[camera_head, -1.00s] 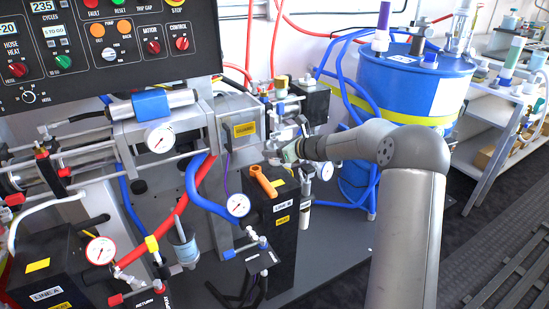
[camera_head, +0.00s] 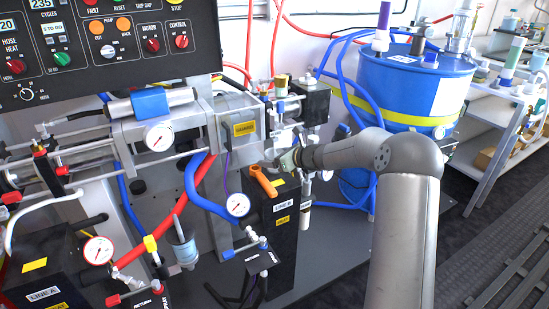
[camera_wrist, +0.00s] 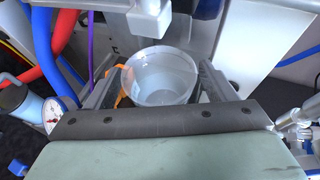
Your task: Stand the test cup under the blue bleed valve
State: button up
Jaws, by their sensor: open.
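A clear, translucent cup (camera_wrist: 160,76), which looks like the test cup, stands between the spread fingers of my gripper (camera_wrist: 157,72) in the wrist view. The fingers lie on either side of it; I cannot tell whether they touch it. In the head view my gripper (camera_head: 282,160) is beside the black block with the orange handle (camera_head: 263,181), and the cup cannot be made out there. A small silver valve with a blue end (camera_head: 228,254), possibly the blue bleed valve, is lower left of that block.
A pressure gauge (camera_head: 238,205) and thick red and blue hoses crowd the left of my gripper. A blue drum (camera_head: 400,90) stands behind my arm.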

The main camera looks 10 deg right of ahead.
jog(key=shift+s+d+r, duration=0.1)
jog(key=shift+d+r, duration=0.05)
jog(key=shift+r, duration=0.15)
jog(key=p+v, duration=0.2)
jog(key=v, duration=1)
jog(key=s+a+f+n+g+h, duration=0.2)
jog(key=s+a+n+g, duration=0.5)
jog(key=s+a+n, duration=0.7)
jog(key=s+d+f+n+g+h, duration=0.1)
jog(key=s+d+n+h, duration=0.2)
jog(key=s+n, duration=0.4)
jog(key=s+d+f+n+g+h, duration=0.1)
jog(key=s+n, duration=0.6)
jog(key=s, duration=1.3)
jog(key=d+g+h, duration=0.1)
jog(key=d+h, duration=0.1)
jog(key=h, duration=0.1)
jog(key=shift+g, duration=0.3)
